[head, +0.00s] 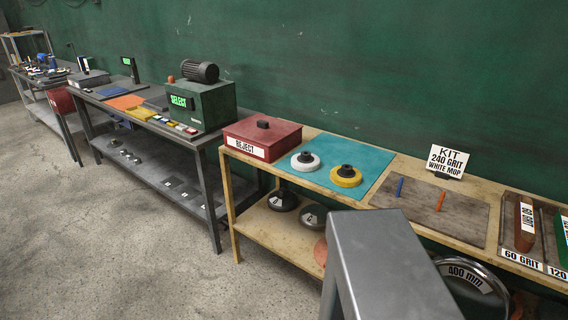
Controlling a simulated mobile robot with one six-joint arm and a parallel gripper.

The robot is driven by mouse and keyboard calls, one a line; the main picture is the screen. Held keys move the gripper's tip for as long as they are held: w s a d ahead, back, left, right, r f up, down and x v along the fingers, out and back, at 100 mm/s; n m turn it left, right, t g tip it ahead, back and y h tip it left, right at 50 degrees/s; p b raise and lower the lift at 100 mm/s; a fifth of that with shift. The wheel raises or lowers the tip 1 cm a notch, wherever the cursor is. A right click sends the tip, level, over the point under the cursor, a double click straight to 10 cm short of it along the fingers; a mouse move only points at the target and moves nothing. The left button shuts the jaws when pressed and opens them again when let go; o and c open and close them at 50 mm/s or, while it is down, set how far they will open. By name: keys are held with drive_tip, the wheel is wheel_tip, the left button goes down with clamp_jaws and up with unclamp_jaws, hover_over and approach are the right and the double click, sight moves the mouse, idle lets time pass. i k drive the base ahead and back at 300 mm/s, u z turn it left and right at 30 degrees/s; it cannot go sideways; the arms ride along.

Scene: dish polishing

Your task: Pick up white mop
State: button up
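The white mop (296,163), a round white pad with a black hub, lies on the teal mat (355,153) on the wooden bench. A yellow mop (346,181) of the same shape lies to its right, apart from it. Both rest flat with their hubs up. My gripper is not in view.
A red REJECT box (262,138) stands just left of the mat. A sign (447,161) reads "KIT 240 GRIT WHITE MOP". A brown board (440,212) with blue and orange pegs lies right of the mat. A grey metal form in the foreground hides part of the lower shelf.

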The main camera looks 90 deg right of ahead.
sight(304, 161)
drive_tip(key=i, duration=1.45)
drive_tip(key=u, duration=0.05)
drive_tip(key=k, duration=0.15)
drive_tip(key=z, duration=3)
drive_tip(key=i, duration=0.15)
drive_tip(key=u, duration=0.05)
